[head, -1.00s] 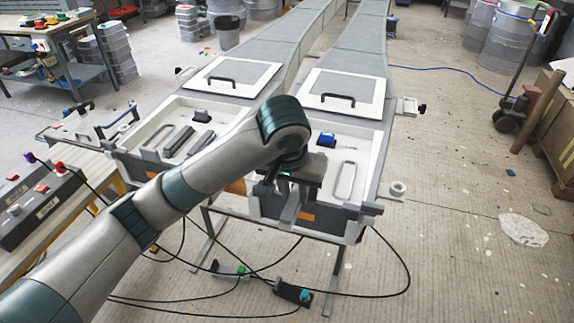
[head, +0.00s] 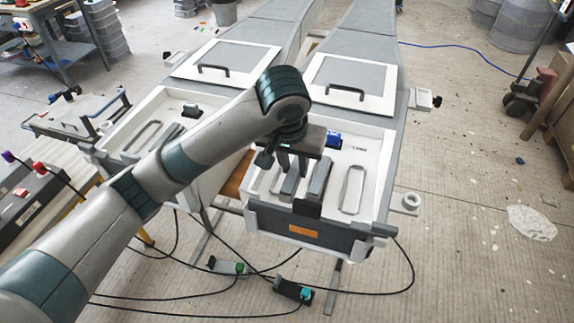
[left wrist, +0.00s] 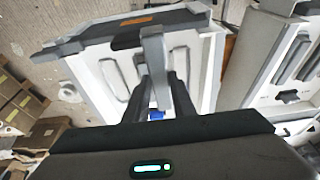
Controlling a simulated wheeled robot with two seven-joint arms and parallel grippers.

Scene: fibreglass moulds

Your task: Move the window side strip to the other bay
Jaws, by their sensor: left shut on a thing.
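My left gripper (head: 294,170) is over the near part of the right bay (head: 375,202). In the left wrist view the strip (left wrist: 154,56) stands out between the fingers (left wrist: 155,98). I cannot tell whether it touches the bay floor. A loop-shaped outline (head: 353,188) lies to its right. The left bay (head: 118,136) holds a dark strip (head: 170,136); my arm hides part of that bay. My right gripper is not in view.
A blue item (head: 333,140) sits at the back of the right bay. White-framed panels with black handles (head: 344,93) lie behind both bays. A side bench with a control box (head: 38,205) stands at left. Cables run on the floor below.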

